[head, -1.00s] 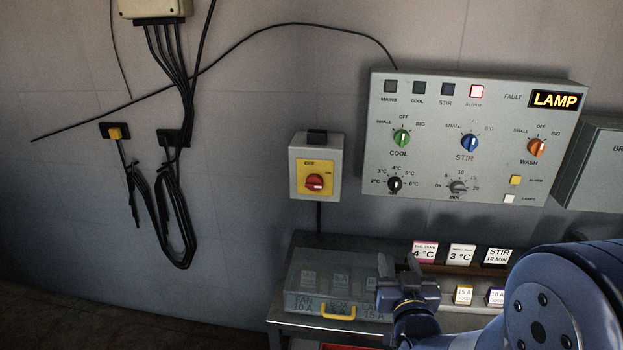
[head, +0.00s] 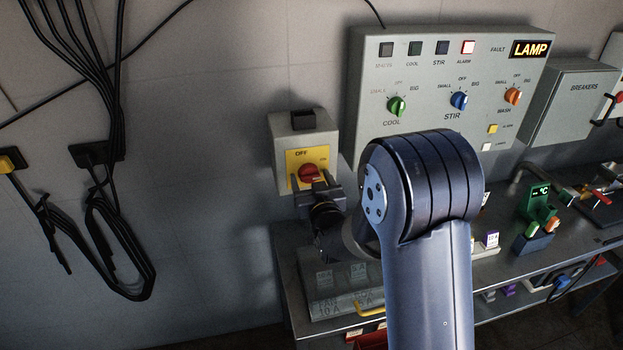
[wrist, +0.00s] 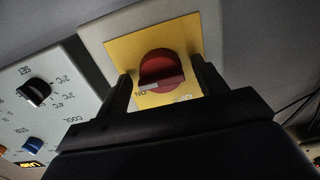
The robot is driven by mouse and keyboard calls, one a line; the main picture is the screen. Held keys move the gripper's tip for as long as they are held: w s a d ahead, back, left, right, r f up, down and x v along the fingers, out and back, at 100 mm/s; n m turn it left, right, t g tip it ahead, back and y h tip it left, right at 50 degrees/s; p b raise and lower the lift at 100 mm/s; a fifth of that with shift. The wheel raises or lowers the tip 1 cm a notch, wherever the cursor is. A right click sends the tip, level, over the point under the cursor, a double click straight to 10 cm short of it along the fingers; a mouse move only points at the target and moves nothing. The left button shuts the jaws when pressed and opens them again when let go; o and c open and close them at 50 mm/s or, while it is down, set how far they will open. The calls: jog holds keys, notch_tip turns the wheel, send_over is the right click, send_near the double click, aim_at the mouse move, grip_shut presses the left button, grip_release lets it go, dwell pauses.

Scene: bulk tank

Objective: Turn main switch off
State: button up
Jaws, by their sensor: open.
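The main switch is a red rotary knob (head: 309,173) on a yellow plate (head: 292,160), on the front of a grey box (head: 283,128) on the wall. In the wrist view the red knob (wrist: 158,64) shows large, with the pale mark on its ridge close to the ON label. My gripper (head: 315,188) is at the switch, and in the wrist view its open fingers (wrist: 164,84) stand one on either side of the knob. I cannot tell whether either finger touches it. My gripper hides the lower part of the yellow plate in the head view.
A control panel (head: 432,55) with coloured knobs hangs to the right, partly behind my arm. A breakers box (head: 575,100) is further right. A bench (head: 285,262) stands below, with a green meter (head: 539,200). Black cables (head: 120,240) hang on the left wall.

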jog(key=shift+c, duration=0.4)
jog(key=c, duration=0.9)
jog(key=shift+f, duration=0.1)
jog(key=shift+f+n+b, duration=0.1)
jog(key=shift+n+b, duration=0.2)
jog(key=shift+b, duration=0.35)
jog(key=n+b, duration=1.4)
jog(key=b, duration=0.1)
jog(key=shift+d, duration=0.1)
jog(key=shift+r+n+b, duration=0.25)
jog(key=shift+n+b, duration=0.2)
jog(key=shift+n, duration=1.15)
